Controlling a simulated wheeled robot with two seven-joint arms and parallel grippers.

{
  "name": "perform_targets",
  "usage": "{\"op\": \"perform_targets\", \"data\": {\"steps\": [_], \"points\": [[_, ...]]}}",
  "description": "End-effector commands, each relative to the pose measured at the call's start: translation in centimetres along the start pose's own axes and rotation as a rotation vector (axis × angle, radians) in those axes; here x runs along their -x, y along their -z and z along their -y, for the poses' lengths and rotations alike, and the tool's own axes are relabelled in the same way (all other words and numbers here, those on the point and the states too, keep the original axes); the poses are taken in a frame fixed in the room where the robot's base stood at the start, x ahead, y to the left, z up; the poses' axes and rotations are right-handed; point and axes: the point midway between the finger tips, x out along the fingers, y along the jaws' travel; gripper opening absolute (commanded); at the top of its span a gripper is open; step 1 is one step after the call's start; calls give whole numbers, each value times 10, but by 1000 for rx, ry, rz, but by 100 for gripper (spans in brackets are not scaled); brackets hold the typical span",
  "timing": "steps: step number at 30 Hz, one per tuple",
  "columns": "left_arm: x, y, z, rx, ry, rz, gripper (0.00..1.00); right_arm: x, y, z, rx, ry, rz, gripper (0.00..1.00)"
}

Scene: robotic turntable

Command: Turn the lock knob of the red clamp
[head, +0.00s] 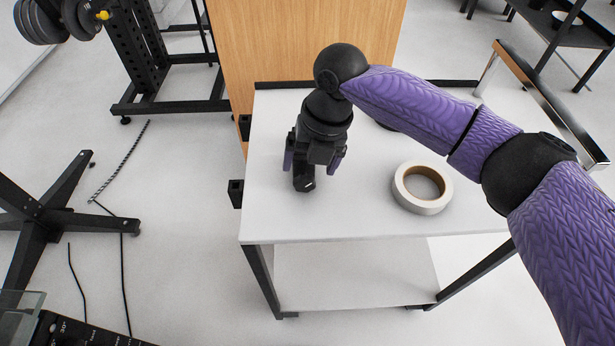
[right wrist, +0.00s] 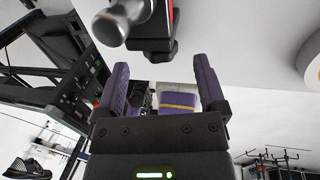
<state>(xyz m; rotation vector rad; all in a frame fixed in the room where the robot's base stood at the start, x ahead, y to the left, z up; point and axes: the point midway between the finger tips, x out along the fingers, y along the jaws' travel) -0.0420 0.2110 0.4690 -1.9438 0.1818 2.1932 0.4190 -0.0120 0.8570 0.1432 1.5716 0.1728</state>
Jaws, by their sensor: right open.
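The clamp (right wrist: 160,42) shows at the top of the right wrist view, cut off by the frame edge. It has a black body, a narrow strip of red, and a silver rounded knob (right wrist: 112,25) at its left. My right gripper (right wrist: 161,64) is open, its two purple fingers apart below the clamp, with nothing held between them. In the head view my right gripper (head: 313,166) points down over the left part of the white table (head: 350,215). There the arm and gripper hide most of the clamp, and I cannot make out its red part. My left gripper is not in view.
A roll of white tape (head: 405,197) lies on the table to the right of my gripper. A wooden panel (head: 300,40) stands behind the table. Black racks and stands are on the floor at left. The front of the tabletop is clear.

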Motion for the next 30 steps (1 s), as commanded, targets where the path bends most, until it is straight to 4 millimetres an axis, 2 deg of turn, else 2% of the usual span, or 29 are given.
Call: {"op": "perform_targets", "data": {"steps": [1, 6, 15, 27, 28, 30], "points": [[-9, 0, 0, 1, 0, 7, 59, -17, 0, 1, -1, 0, -3, 90], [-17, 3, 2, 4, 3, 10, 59, -38, -1, 0, -1, 0, 1, 90], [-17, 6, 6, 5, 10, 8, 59, -40, -1, 0, -1, -1, 4, 90], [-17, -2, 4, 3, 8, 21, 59, -40, -1, 0, -1, -1, 4, 5], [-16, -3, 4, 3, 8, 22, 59, -40, -1, 0, -1, -1, 4, 0], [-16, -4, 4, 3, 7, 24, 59, -40, -1, 0, -1, 0, 4, 0]]}}
